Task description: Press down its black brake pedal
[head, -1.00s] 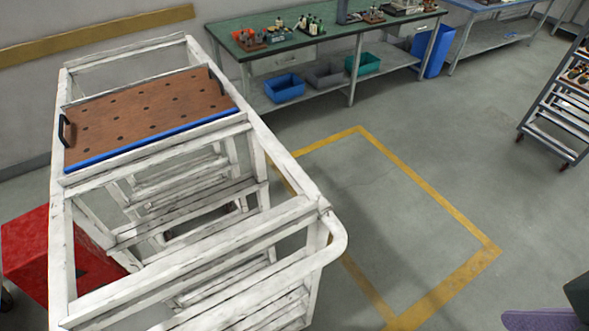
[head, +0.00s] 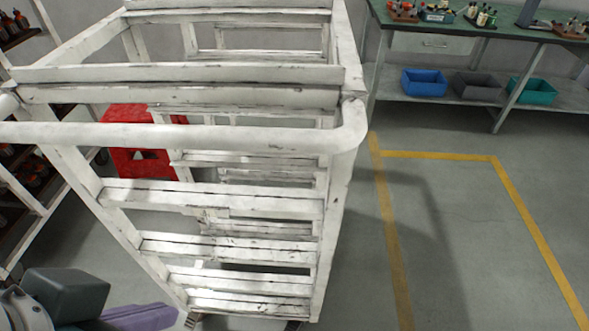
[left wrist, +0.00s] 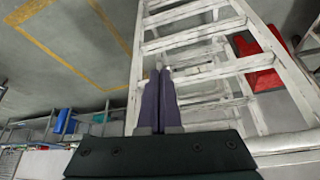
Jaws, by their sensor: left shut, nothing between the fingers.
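The tall white, scuffed trolley (head: 225,205) stands right in front of me, its handle bar and slatted end facing me. It also fills much of the left wrist view (left wrist: 190,42). At its foot, a small dark caster part (head: 192,321) shows at the lower left corner. I cannot tell whether it is the black brake pedal. My left gripper (head: 172,313) is low at the bottom left of the head view, its purple fingers beside the trolley's lower left post. In the left wrist view its fingers (left wrist: 159,72) are together and empty, pointing at the trolley. My right gripper is not in view.
A red box (head: 142,165) shows through the frame. A rack with bottles (head: 20,170) stands close on the left. A green-topped bench (head: 480,35) with bins is at the back right. The yellow-marked floor (head: 450,215) to the right is clear.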

